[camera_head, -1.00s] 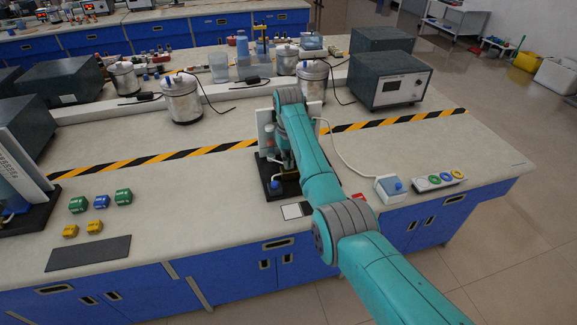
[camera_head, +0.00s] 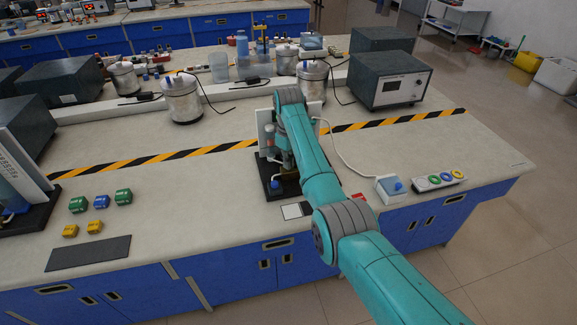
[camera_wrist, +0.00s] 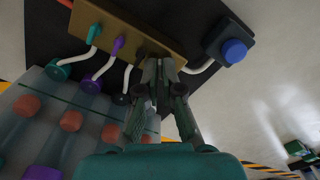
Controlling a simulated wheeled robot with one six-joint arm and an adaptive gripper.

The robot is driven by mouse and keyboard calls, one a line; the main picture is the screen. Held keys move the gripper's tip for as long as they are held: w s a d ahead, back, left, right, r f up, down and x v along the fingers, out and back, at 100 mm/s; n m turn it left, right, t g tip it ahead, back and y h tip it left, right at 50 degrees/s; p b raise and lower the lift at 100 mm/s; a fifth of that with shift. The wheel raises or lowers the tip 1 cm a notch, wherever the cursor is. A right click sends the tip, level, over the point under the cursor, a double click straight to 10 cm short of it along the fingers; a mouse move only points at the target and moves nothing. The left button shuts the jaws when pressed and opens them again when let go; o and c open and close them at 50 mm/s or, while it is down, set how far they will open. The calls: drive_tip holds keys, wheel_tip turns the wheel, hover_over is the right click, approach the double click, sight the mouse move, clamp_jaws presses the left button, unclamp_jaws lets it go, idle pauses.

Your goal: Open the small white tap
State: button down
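In the wrist view a tan block (camera_wrist: 177,45) carries a row of small taps. A teal tap (camera_wrist: 93,33) and a purple tap (camera_wrist: 117,46) show, each with a white tube near it. No white tap handle can be made out; the end of the row is hidden behind my gripper (camera_wrist: 160,66). Its fingertips are together over the block, with nothing visible held between them. Whether they touch a tap cannot be told. In the head view my arm mostly covers the tap stand, whose black base (camera_head: 270,189) shows.
A blue button (camera_wrist: 234,51) sits on a dark box beside the block. Capped clear tubes (camera_wrist: 62,138) stand close to my gripper. In the head view a cable runs to a switch box (camera_head: 388,189) at right. Small colored blocks (camera_head: 101,202) lie left; the bench between is clear.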

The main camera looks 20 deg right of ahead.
drive_tip(key=n, duration=0.6)
drive_tip(key=shift+n, duration=0.5)
drive_tip(key=n, duration=0.2)
drive_tip(key=shift+n, duration=0.4)
drive_tip(key=c, duration=1.7)
unclamp_jaws()
drive_tip(key=shift+n, duration=0.4)
drive_tip(key=shift+o, duration=0.2)
